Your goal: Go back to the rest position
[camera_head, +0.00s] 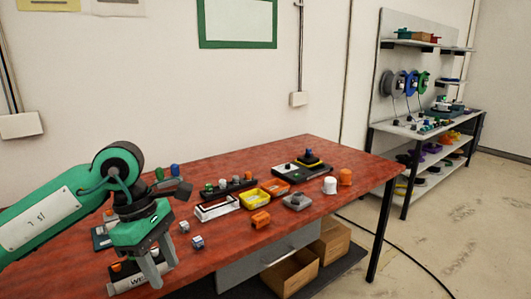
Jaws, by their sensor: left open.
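My left gripper (156,268) is at the end of the green arm that comes in from the left. Its two grey fingers point down over the near left part of the red table (338,212). The fingers are apart with nothing seen between them. A white and dark device (128,281) lies behind and beside the fingers, partly hidden. My right gripper is not in view.
Two small grey cubes (198,242) lie right of the gripper. An orange block (261,219), a grey part (297,201), yellow trays (254,198) and a dark device (301,169) stand farther right. Shelves (425,130) stand at the back right.

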